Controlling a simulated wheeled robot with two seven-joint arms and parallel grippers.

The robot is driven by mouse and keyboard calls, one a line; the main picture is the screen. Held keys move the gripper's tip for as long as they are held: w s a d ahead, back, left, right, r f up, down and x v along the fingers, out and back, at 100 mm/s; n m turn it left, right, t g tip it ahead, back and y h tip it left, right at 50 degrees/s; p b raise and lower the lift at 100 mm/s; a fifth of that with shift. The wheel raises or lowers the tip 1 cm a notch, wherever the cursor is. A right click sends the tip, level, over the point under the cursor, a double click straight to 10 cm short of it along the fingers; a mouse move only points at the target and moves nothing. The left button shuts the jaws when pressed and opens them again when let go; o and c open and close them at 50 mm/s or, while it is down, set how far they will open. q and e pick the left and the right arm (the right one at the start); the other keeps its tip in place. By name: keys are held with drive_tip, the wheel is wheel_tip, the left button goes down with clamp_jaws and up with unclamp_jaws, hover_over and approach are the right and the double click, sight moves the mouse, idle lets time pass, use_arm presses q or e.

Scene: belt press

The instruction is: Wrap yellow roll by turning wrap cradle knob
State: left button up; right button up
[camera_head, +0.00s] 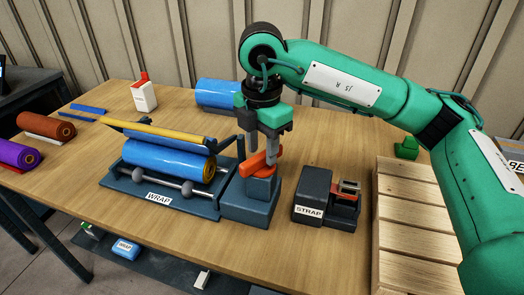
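The wrap cradle (138,190), a dark blue stand labelled WRAP, sits at the middle of the table. The roll (165,157) lies across its bars. Its side is blue and its right end is yellow. The orange-red knob (246,168) is on top of the blue block at the cradle's right end. My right gripper (262,158) points down at the knob from above, its fingers on either side of the knob's bar and seemingly shut on it. The fingers hide part of the knob. My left gripper is out of view.
A yellow-orange bar (160,133) spans the cradle behind the roll. A STRAP device (311,195) stands to the right, beside a slatted wooden pallet (405,235). A blue roll (216,93) and a white bottle (144,97) are behind. Brown (45,127) and purple (15,154) rolls lie left.

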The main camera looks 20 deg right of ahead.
sight(262, 154)
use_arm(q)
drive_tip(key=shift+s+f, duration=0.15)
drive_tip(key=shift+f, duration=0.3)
use_arm(e)
wheel_tip(262, 154, up, 12)
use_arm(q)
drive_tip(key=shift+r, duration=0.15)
use_arm(e)
drive_tip(key=shift+r, duration=0.1)
idle(0.6)
